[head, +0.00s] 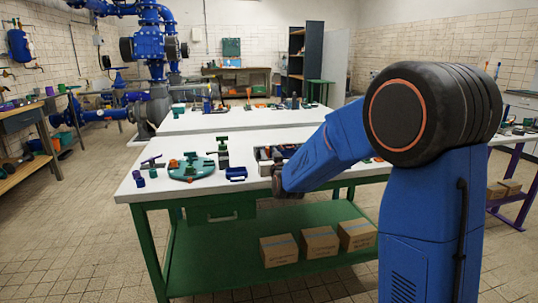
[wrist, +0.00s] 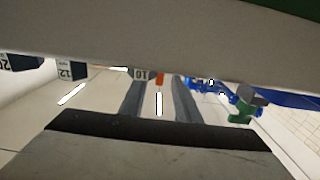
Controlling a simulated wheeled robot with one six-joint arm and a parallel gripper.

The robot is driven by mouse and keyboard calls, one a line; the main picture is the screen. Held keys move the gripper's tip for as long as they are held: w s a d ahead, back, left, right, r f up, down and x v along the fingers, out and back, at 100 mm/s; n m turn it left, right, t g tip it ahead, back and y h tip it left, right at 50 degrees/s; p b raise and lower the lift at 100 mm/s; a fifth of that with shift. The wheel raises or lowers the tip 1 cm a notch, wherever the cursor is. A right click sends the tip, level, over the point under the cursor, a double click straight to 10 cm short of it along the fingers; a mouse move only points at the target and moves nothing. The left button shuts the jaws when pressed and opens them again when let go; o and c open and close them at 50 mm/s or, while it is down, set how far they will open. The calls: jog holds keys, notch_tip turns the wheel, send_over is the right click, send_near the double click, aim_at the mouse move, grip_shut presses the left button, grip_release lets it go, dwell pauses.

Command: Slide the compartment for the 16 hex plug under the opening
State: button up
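A dark tray with compartments (head: 263,154) sits at the front of the white workbench, partly hidden behind my arm. My gripper (head: 279,186) is at the bench's front edge, just in front of this tray; its fingers are too small to make out in the head view. In the wrist view my gripper (wrist: 160,103) shows two grey fingers apart, with no held thing visible between them. A label reading 16 (wrist: 141,74) shows beside the left finger. Labels reading 12 (wrist: 66,73) and 20 (wrist: 12,64) stand further left. Whether a finger touches the 16 compartment cannot be told.
A round green fixture (head: 192,168), a green stand (head: 223,155) and a dark blue holder (head: 236,173) stand left of the tray. Cardboard boxes (head: 319,243) lie on the green lower shelf. A second white bench (head: 240,119) is behind. Floor at left is clear.

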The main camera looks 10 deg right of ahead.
aim_at(282, 150)
jog(key=shift+w, duration=0.45)
grip_shut()
jog(key=shift+d, duration=1.3)
grip_release()
